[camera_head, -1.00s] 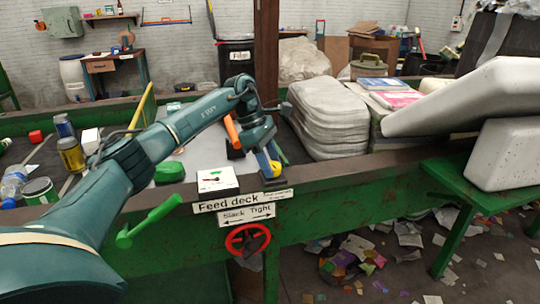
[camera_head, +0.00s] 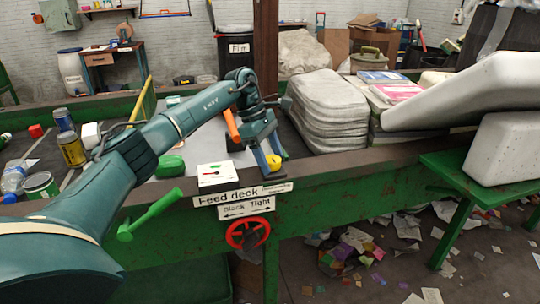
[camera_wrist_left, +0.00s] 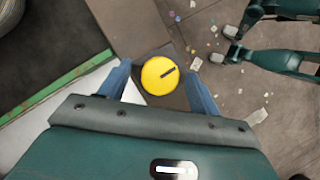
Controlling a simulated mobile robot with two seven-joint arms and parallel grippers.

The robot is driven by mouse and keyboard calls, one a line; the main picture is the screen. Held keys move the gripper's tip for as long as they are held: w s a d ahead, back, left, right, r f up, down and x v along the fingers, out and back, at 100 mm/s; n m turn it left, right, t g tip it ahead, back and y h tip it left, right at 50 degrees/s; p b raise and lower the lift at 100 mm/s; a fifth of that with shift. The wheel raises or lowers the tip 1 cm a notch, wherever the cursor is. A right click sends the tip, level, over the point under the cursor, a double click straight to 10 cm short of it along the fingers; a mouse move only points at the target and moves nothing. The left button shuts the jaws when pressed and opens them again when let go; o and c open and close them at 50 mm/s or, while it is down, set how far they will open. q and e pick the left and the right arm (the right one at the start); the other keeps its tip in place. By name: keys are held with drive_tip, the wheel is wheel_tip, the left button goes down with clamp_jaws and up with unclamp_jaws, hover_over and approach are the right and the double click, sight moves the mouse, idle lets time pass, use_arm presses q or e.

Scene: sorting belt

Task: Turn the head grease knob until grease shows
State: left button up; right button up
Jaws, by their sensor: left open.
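The round yellow knob (camera_head: 274,163) sits on the feed deck's front edge, just right of the white gauge box (camera_head: 215,174). It has a dark slot-like mark on top in the left wrist view (camera_wrist_left: 160,75). My left gripper (camera_head: 268,158) points down over it, open. Its two blue fingers stand on either side of the knob, with a visible gap to each finger in the wrist view. I cannot tell whether the fingertips reach down to knob height. I see no grease around the knob. My right gripper is not in view.
Below the knob are a "Feed deck" sign (camera_head: 229,197), a "Slack Tight" sign (camera_head: 246,208) and a red handwheel (camera_head: 248,234). A green lever (camera_head: 150,214) sticks out at left. Grey stacked pads (camera_head: 330,112) stand to the right.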

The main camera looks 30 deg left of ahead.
use_arm(q)
drive_tip(key=w+v, duration=0.1)
drive_tip(key=v, duration=1.2)
drive_tip(key=shift+s, duration=0.5)
drive_tip(key=shift+d+r, duration=0.1)
